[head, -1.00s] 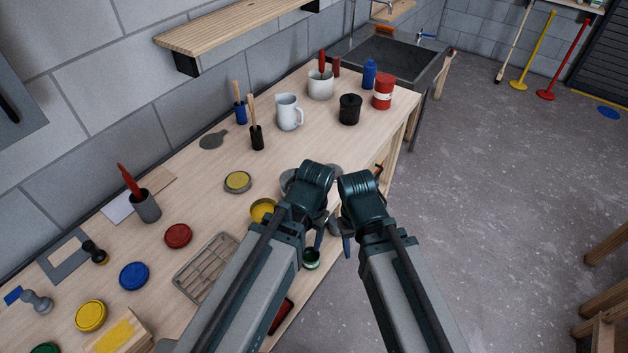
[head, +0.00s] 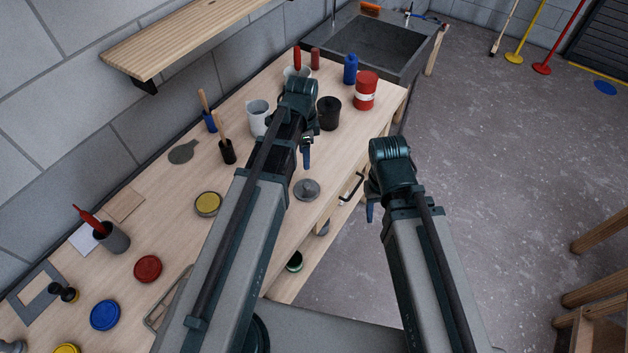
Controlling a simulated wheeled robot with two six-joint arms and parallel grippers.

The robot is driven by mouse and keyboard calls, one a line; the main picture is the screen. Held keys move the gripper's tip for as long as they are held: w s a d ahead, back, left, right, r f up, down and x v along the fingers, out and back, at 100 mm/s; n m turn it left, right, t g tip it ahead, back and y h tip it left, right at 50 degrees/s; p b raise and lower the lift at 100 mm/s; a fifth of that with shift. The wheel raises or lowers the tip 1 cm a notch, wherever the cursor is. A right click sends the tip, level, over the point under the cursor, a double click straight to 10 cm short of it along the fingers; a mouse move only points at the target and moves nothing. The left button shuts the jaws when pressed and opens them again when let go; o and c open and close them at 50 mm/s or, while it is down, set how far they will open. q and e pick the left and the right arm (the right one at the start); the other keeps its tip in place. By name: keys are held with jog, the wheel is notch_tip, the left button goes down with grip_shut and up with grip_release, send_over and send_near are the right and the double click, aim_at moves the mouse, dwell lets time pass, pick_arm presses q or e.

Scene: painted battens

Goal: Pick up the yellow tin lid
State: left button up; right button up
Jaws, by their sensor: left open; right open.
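The yellow tin lid (head: 66,349) lies on the workbench (head: 262,262) at the bottom left of the head view, cut by the picture's lower edge. It is close to a blue lid (head: 105,315) and a red lid (head: 148,269). My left gripper (head: 307,160) is open, far to the right of the lid, above the bench near a grey round knobbed piece (head: 307,189). My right gripper (head: 370,212) is open beyond the bench's front edge, over the floor. Neither gripper is near the lid.
A round tin with a yellow top (head: 208,203) stands left of my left arm. Brush pots, a white jug (head: 258,117), a black pot (head: 329,113) and a red tin (head: 366,90) stand further back. A wooden shelf (head: 190,38) juts from the wall.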

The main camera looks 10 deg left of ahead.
pick_arm(q)
jog(key=b, duration=0.9)
send_over(306, 185)
notch_tip(306, 185, down, 9)
jog(key=shift+a+r, duration=0.1)
jog(key=f+b, duration=0.5)
jog(key=shift+d+f, duration=0.1)
jog(key=shift+d, duration=0.1)
grip_shut()
